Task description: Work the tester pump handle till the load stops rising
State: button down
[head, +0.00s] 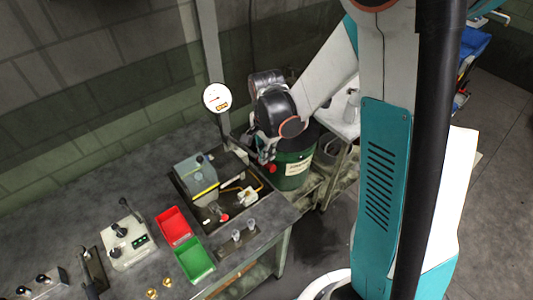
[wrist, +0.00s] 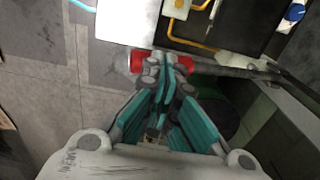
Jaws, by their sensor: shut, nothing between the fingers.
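The tester pump handle is a dark bar (wrist: 232,71) ending in a red grip (wrist: 137,61) in the wrist view. The red grip also shows in the head view (head: 270,168), at the right side of the tester. My gripper (wrist: 165,66) is shut and empty, with its fingertips over the red grip, which shows on both sides of them. I cannot tell whether they touch it. In the head view my gripper (head: 264,155) is partly hidden by its own wrist. The tester (head: 198,178) is a grey unit in a black tray. Its round white dial (head: 216,98) is too small to read.
A green drum (head: 293,172) stands right behind the bench end. A red bin (head: 173,226), a green bin (head: 194,260) and a control box (head: 127,240) sit on the bench (head: 90,190). Small cups on a plate (head: 237,246) stand near the front edge.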

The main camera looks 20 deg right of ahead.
notch_tip(320, 180, down, 10)
jog(key=b, duration=0.8)
jog(key=shift+b, duration=0.4)
dwell(0.4)
jog(key=shift+f, duration=0.1)
jog(key=r+p, duration=0.2)
jog(key=r, duration=0.1)
jog(key=r+p, duration=0.2)
jog(key=r, duration=0.1)
jog(key=r+p, duration=0.3)
jog(key=r, duration=0.1)
jog(key=shift+w, duration=0.25)
jog(key=shift+s+d+r+p, duration=0.1)
jog(key=shift+s+r+p, duration=0.2)
jog(key=shift+s+r, duration=0.45)
jog(key=shift+w+f, duration=0.15)
jog(key=shift+w, duration=0.4)
jog(key=shift+s, duration=0.15)
